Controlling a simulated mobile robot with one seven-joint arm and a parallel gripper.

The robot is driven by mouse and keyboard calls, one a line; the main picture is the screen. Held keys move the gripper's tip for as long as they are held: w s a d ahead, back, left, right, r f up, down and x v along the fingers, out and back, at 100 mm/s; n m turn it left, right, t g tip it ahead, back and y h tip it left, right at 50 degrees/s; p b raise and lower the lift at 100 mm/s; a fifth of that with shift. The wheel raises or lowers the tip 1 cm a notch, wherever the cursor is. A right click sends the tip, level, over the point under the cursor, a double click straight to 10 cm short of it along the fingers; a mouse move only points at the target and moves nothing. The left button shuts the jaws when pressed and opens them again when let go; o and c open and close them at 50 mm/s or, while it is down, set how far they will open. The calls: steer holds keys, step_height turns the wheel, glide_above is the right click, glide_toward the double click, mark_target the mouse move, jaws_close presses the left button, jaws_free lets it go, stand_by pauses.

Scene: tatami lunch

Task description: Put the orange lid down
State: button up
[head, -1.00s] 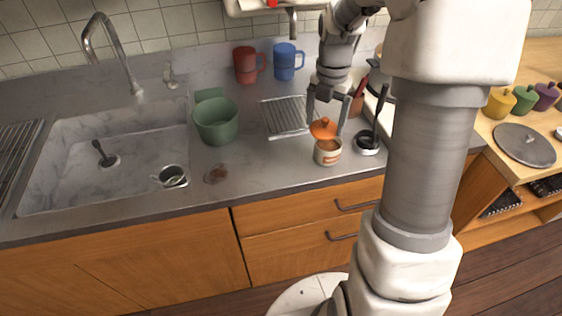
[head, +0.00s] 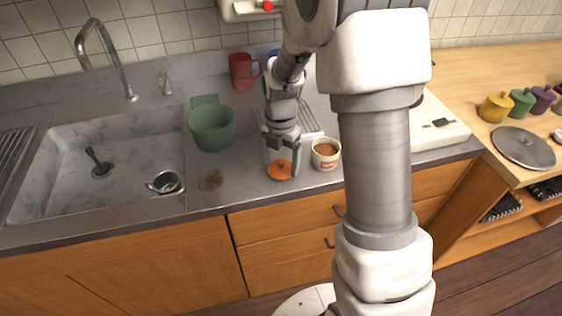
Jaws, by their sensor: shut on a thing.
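The orange lid (head: 279,171) is at the fingertips of my gripper (head: 282,162), which is shut on it. The lid is low over the grey counter, left of the white pot; I cannot tell whether it touches the counter. The white pot (head: 326,158) stands open on the counter, with brown contents showing inside.
A green pot (head: 210,128) stands behind and left of my gripper. A brown stain (head: 211,181) lies on the counter near the sink (head: 70,185). A wire rack (head: 308,122) is behind. A red mug (head: 241,72) stands at the back.

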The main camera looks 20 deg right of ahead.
mark_target(281, 161)
steer(key=shift+f, duration=0.15)
steer(key=o, duration=1.1)
steer(key=shift+c, duration=0.2)
step_height(281, 161, up, 12)
steer(key=p, duration=0.2)
steer(key=s+r+m+t, duration=0.2)
steer(key=s+r+m, duration=0.4)
steer(key=s+m, duration=0.4)
steer(key=s+r+m+t, duration=0.3)
steer(key=s+m, duration=0.7)
steer(key=m, duration=0.7)
steer(key=shift+s+r+t, duration=0.2)
steer(key=shift+r+t, duration=0.1)
steer(key=shift+r, duration=1.1)
